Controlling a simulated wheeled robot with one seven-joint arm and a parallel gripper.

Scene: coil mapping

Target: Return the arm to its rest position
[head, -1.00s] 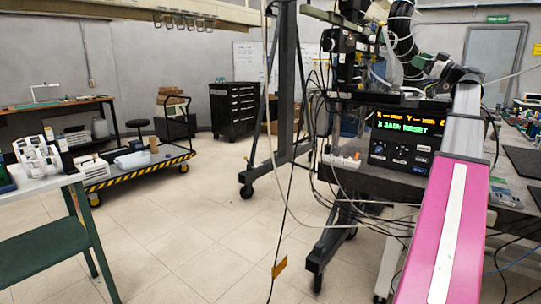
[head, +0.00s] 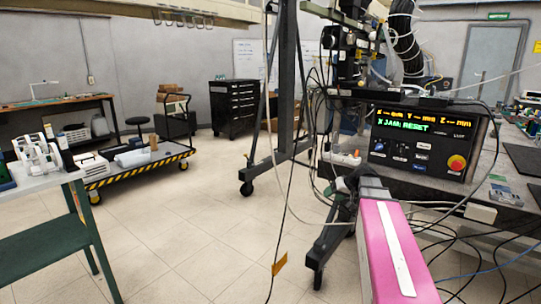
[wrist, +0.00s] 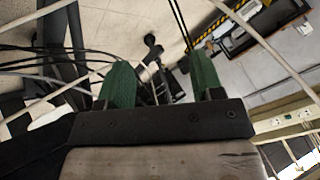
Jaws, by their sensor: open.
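My gripper (wrist: 160,88) shows in the wrist view with two green fingers standing apart and nothing between them. In the head view my pink and grey arm reaches from the lower right toward the frame's middle. The gripper end there is small and partly hidden by the arm, in front of the dark leg of the equipment stand.
A black control box (head: 420,140) with a lit display and a red knob (head: 456,163) sits on the bench behind my arm. Cables hang around the stand. A green table (head: 50,180) is at left, a yellow-striped cart (head: 137,172) behind it. The middle floor is clear.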

